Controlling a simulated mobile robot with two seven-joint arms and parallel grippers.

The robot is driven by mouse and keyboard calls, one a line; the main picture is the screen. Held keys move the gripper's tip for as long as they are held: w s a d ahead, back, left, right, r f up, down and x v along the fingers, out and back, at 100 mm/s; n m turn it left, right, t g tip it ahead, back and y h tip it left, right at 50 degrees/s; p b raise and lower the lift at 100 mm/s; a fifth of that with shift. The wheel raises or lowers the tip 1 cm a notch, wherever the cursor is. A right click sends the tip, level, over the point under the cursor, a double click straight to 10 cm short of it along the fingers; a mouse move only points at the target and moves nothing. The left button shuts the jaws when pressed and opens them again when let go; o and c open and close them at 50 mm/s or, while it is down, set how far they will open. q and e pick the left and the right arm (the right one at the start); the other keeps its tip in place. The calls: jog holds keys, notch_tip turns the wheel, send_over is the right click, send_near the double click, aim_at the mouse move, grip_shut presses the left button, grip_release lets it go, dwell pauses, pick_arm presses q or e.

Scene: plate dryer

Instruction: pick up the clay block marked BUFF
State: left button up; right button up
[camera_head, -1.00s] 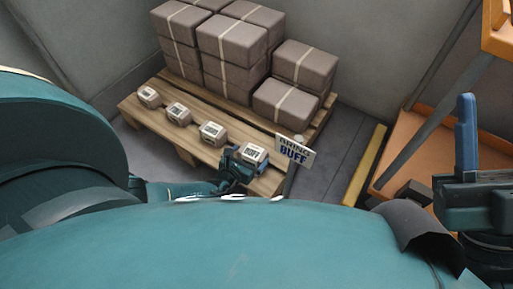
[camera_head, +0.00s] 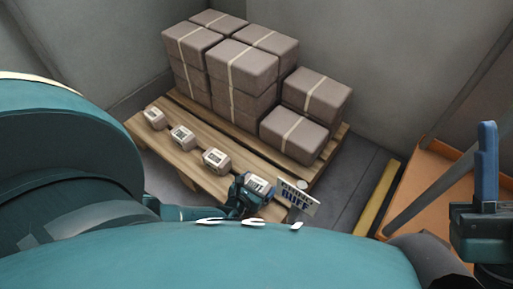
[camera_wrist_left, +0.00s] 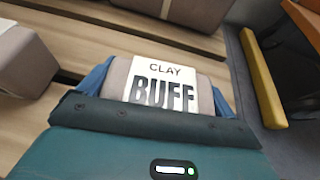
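The clay block marked BUFF (camera_wrist_left: 160,85) lies in the left wrist view with its white label up. It also shows in the head view (camera_head: 259,184) at the near right end of the pallet's row of blocks. My left gripper (camera_wrist_left: 160,92) has one blue finger at each side of this block, with no gap visible between fingers and block. The gripper (camera_head: 255,190) reaches it from the near side. The block still lines up with the row; I see no clear lift. My right gripper (camera_head: 487,160) is at the right edge, with one blue finger showing, its opening unclear.
Several similar labelled blocks, such as the neighbouring one (camera_head: 216,160), stand along the wooden pallet (camera_head: 190,170). Taped brown packages (camera_head: 240,65) are stacked behind. A sign reading BUFF (camera_head: 297,196) stands close right of the block. A yellow bar (camera_head: 378,200) and orange shelving (camera_head: 430,175) are at right.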

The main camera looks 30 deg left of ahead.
pick_arm(q)
jog(key=c, duration=0.9)
jog(key=shift+w+r, duration=0.1)
